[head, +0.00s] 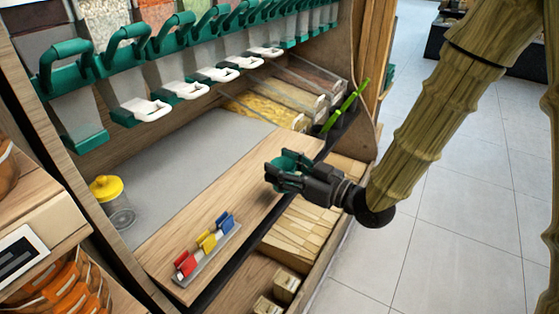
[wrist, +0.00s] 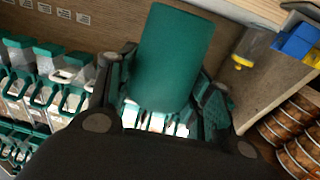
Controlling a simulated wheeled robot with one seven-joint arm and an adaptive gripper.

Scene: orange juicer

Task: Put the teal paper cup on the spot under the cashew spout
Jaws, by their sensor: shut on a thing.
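The teal paper cup (head: 289,158) is held in my gripper (head: 279,176), above the right part of the wooden counter in the head view. The gripper's fingers cover much of it there. In the wrist view the cup (wrist: 172,55) fills the space between the two fingers. A row of dispensers with teal handles and spouts (head: 82,130) runs along the back, several with white levers. I cannot tell which spout is the cashew one. The grey mat (head: 205,150) below the spouts has no cup on it.
A jar with a yellow lid (head: 107,188) stands at the mat's left end. Red, yellow and blue clips (head: 208,242) sit on a strip at the counter's front. Open bins (head: 262,113) and green tongs (head: 346,105) are at the right. The mat's middle is clear.

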